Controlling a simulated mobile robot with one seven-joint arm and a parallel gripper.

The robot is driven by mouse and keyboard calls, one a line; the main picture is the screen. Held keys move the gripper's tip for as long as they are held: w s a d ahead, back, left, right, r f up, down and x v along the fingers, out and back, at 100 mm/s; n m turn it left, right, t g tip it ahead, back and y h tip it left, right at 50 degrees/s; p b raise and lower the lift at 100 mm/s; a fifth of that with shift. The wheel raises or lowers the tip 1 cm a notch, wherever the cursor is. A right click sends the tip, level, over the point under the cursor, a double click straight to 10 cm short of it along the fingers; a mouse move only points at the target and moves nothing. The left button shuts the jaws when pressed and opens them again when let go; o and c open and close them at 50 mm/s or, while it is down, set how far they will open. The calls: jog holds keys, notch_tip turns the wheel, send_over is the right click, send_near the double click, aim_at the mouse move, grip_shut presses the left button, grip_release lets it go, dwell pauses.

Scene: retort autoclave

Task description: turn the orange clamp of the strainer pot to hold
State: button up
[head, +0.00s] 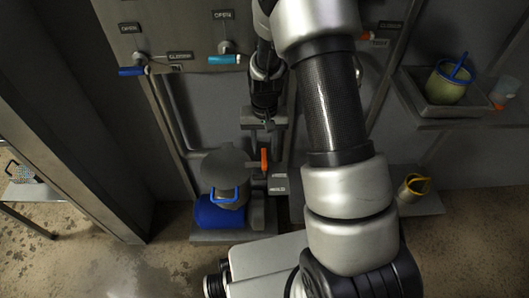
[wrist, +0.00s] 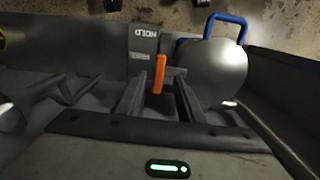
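The strainer pot stands on a low ledge in the head view, with a round grey lid (head: 226,166) and a blue handle (head: 222,196). Its orange clamp (head: 264,160) stands at the lid's right side. In the wrist view the clamp (wrist: 159,74) stands upright in the picture, between the fingers of my gripper (wrist: 158,86). The fingers are open, with a visible gap on each side of the clamp. Whether they reach around it or stop short is unclear. The lid (wrist: 212,70) is right of the fingers. In the head view my gripper (head: 268,120) is above the clamp.
A plate marked HOLD (wrist: 143,38) is beside the clamp. Levers with blue handles (head: 224,59) are on the panel above. A yellow-rimmed cup (head: 413,187) stands on a ledge to the right, and a pot (head: 448,82) sits in a tray on the upper right shelf.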

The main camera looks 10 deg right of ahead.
aim_at(265, 161)
notch_tip(265, 161, up, 11)
jog(key=p, duration=0.2)
jog(key=shift+r, duration=0.2)
jog(key=shift+o, duration=0.2)
dwell(1.0)
